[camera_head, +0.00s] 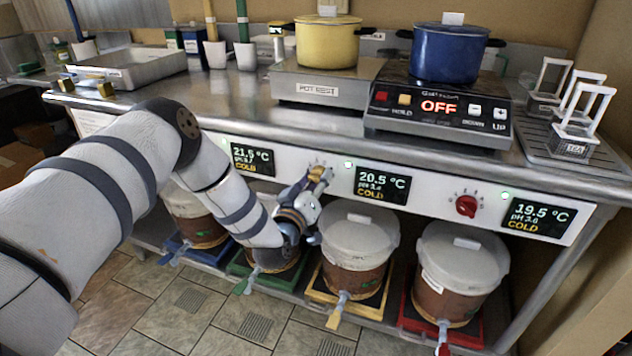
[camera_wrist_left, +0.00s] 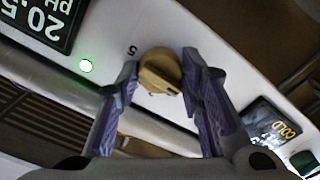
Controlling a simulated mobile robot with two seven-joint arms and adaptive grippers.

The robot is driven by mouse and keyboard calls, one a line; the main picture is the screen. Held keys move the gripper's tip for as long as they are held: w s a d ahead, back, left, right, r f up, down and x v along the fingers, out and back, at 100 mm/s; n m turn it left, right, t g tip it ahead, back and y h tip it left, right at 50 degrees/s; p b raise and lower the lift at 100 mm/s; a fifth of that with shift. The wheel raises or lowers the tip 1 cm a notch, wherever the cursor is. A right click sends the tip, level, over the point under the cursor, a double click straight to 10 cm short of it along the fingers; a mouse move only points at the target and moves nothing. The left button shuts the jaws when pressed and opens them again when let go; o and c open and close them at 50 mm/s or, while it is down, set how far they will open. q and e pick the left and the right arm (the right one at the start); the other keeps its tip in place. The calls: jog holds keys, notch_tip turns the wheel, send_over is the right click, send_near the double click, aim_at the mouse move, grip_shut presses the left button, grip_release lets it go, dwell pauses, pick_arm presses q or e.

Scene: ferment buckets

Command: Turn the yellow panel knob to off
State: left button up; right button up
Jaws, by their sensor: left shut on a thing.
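The yellow panel knob (camera_head: 319,172) sits on the white panel, between the 21.5 °C display and the 20.5 °C display (camera_head: 382,185). In the left wrist view the knob (camera_wrist_left: 160,72) shows as a round tan-yellow dial with a raised bar; a "5" is printed beside it. My left gripper (camera_head: 313,182) is at the panel with its fingers on both sides of the knob, shut on it. The fingers (camera_wrist_left: 162,84) also show in the left wrist view. The fingers hide part of the scale, and I cannot tell the knob's setting. My right gripper is not in view.
A red knob (camera_head: 466,206) sits farther right on the panel. Lidded buckets (camera_head: 358,236) stand below, with coloured taps sticking out in front. Above, the counter holds a yellow pot (camera_head: 327,44), a blue pot (camera_head: 447,54) and a cooker reading OFF (camera_head: 438,106).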

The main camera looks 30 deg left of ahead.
pick_arm(q)
jog(key=shift+n, duration=0.3)
jog(key=o, duration=1.2)
jog(key=shift+c, duration=0.2)
jog(key=v, duration=1.2)
